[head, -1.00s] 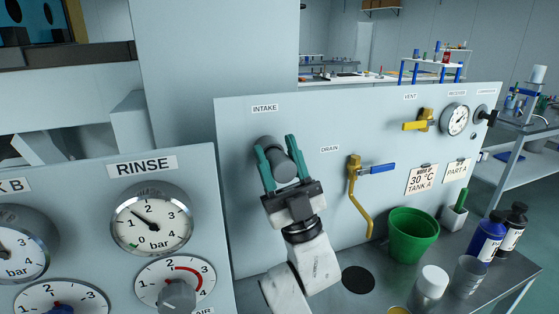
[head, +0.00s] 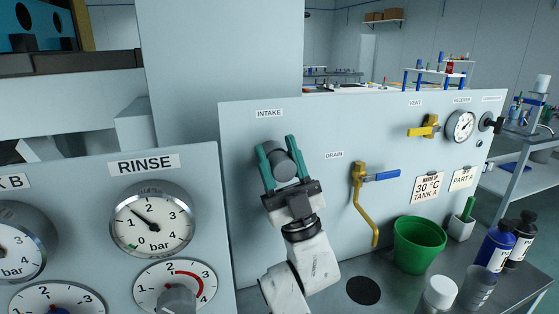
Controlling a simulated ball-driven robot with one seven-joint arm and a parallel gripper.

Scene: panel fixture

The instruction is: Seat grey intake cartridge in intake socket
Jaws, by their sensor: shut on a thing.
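The grey intake cartridge (head: 284,168) is a short dark grey cylinder held between the two green fingers of my gripper (head: 277,158). My gripper is shut on its sides. The cartridge is in front of the light panel, below the INTAKE label (head: 269,113). Its far end points toward the panel, and the intake socket is hidden behind the cartridge and fingers. I cannot tell whether the cartridge touches or enters the socket.
The yellow drain pipe with its blue lever (head: 381,176) stands out from the panel right of my gripper. A green bucket (head: 420,245), a white-capped bottle (head: 440,294) and a blue bottle (head: 495,248) stand on the bench at right. The RINSE gauge panel (head: 115,200) is close at left.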

